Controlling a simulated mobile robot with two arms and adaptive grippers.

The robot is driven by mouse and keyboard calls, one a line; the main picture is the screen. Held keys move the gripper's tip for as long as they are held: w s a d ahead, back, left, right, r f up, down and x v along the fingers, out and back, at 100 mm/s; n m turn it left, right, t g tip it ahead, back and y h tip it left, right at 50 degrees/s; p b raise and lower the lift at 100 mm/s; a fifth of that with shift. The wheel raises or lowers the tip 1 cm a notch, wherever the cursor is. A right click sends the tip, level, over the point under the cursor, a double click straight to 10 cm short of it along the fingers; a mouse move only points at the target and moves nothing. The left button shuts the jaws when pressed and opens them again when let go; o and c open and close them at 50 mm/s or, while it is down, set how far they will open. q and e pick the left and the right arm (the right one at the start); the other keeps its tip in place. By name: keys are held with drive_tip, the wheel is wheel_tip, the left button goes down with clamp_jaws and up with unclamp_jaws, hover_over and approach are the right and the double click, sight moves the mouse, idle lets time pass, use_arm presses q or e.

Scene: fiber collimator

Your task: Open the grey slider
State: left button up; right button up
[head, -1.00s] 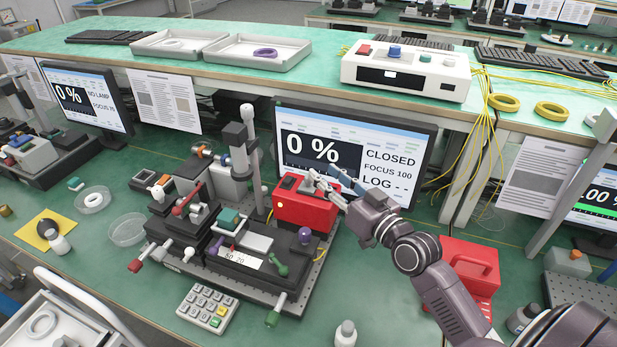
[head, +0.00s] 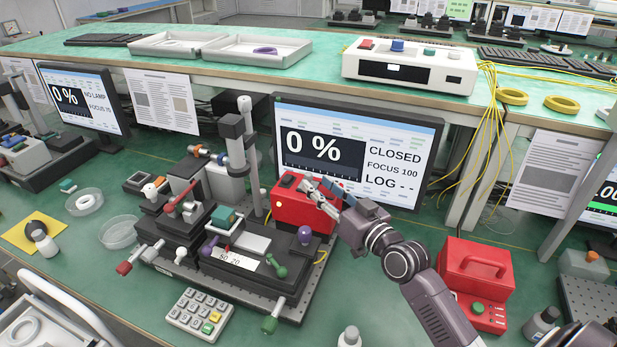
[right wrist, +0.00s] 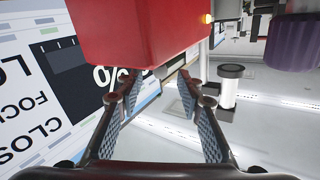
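The red box (head: 290,208) stands at the back of the optical bench, in front of the monitor. My right gripper (head: 312,188) is at the top of this box in the head view, partly covering it. In the right wrist view the picture is upside down, and the red box (right wrist: 140,30) fills the top. My right gripper's two fingers (right wrist: 160,100) are apart there, with nothing clearly held between them. A small greyish piece (right wrist: 161,72) shows at the box's edge between the fingers; I cannot tell for sure that it is the grey slider. My left gripper is not in view.
The monitor (head: 405,192) behind reads 0 %, CLOSED, FOCUS 100. A post (head: 236,155) and stages with knobs stand left of the box. A purple knob (head: 304,235) is close in front. A red case (head: 475,270) stands to the right.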

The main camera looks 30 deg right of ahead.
sight(311, 180)
drive_tip(key=shift+w+a+p, duration=0.15)
drive_tip(key=shift+w+a, duration=0.05)
drive_tip(key=shift+w, duration=1.1)
drive_tip(key=shift+w+a+p, duration=0.15)
drive_tip(key=shift+w+a, duration=0.05)
drive_tip(key=shift+w, duration=1.1)
clamp_jaws()
